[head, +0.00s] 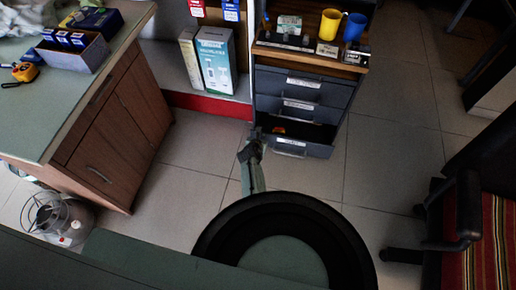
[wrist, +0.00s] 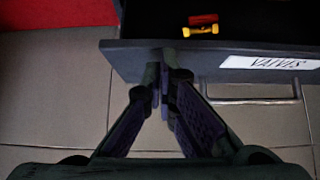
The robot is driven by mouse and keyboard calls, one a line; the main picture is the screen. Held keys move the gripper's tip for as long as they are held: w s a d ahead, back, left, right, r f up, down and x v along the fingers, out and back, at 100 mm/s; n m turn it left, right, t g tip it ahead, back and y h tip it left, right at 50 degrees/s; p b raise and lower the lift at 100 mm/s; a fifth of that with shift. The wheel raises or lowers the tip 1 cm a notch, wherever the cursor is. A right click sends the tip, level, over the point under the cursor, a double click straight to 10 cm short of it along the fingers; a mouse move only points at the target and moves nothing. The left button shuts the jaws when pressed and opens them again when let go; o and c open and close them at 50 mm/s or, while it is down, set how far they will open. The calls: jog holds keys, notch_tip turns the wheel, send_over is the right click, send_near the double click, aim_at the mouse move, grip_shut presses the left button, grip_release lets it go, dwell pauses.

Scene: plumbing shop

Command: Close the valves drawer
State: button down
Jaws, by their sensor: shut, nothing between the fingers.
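The valves drawer (head: 304,147) is the lowest drawer of a grey cabinet and stands pulled out. A small red and yellow valve (wrist: 201,26) lies inside the drawer. My gripper (wrist: 160,72) is shut and empty, its fingertips at the drawer front, left of the label; whether they touch cannot be told. In the head view my gripper (head: 254,140) is at the drawer's left end.
Two closed drawers (head: 302,88) sit above, under a wooden top (head: 350,66) with a yellow mug (head: 329,25) and a blue mug (head: 354,28). A wooden counter (head: 118,130) stands left. A striped chair (head: 475,225) stands right. The tiled floor (head: 385,160) before the cabinet is clear.

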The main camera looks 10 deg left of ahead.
jog(key=w+b, duration=0.1)
jog(key=w, duration=0.6)
jog(key=shift+b, duration=0.4)
jog(key=shift+w, duration=0.15)
